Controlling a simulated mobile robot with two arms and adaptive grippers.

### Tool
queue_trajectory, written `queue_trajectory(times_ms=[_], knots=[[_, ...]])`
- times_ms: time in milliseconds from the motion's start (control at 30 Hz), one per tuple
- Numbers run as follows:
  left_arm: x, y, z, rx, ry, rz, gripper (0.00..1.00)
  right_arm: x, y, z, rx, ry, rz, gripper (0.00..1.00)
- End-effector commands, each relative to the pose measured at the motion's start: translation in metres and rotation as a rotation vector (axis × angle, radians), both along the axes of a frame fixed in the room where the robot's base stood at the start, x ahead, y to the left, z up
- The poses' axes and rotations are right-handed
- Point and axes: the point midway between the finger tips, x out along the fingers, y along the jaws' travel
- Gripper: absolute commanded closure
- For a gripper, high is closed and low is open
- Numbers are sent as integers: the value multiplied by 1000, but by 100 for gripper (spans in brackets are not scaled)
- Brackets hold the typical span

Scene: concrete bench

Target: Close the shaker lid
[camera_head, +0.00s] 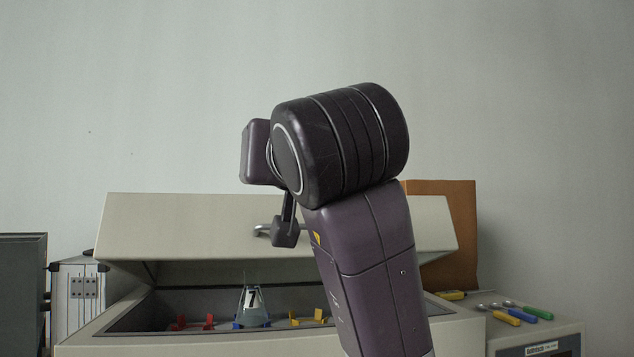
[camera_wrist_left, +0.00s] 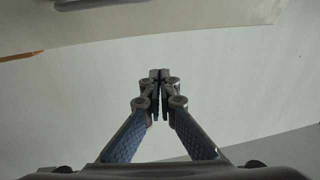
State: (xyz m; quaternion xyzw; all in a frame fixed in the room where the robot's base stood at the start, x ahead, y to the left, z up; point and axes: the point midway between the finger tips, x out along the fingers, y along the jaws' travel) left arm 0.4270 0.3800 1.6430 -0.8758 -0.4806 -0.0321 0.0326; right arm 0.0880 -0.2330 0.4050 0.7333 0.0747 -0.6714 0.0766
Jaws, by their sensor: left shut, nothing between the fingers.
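The shaker (camera_head: 95,345) is a beige box on the bench with a dark open interior. Its beige lid (camera_head: 150,225) is raised and tilted, with a gap between it and the body. A metal lid handle (camera_head: 262,229) shows on the lid's face, partly hidden by my arm; it also shows at the top edge of the left wrist view (camera_wrist_left: 90,4). My left gripper (camera_head: 285,235) is in front of the lid beside the handle, partly hidden by its own wrist. In the left wrist view its fingers (camera_wrist_left: 160,75) are together and empty, apart from the handle. My right gripper is not in view.
Inside the shaker stand a flask (camera_head: 252,306) marked 7 and red (camera_head: 190,323), blue and yellow clamps. An orange-brown board (camera_head: 450,235) is behind the right side. Screwdrivers (camera_head: 538,313) lie on a unit at right. A dark box (camera_head: 22,290) stands at far left.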

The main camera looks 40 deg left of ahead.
Motion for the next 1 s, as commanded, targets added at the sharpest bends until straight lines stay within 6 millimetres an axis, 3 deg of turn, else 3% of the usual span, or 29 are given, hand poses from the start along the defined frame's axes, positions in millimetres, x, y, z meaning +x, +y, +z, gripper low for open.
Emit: queue_trajectory(times_ms=[33,200,500,733,1000], knots=[[9,-13,4,15,-1,-6,100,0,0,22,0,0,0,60],[26,-52,-15,48,-28,-44,100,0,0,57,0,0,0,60],[32,-93,-47,53,-62,-132,100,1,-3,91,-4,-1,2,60],[38,-90,-51,51,-66,-141,100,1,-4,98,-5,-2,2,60],[69,-52,-39,54,-61,-137,100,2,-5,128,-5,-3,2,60]])
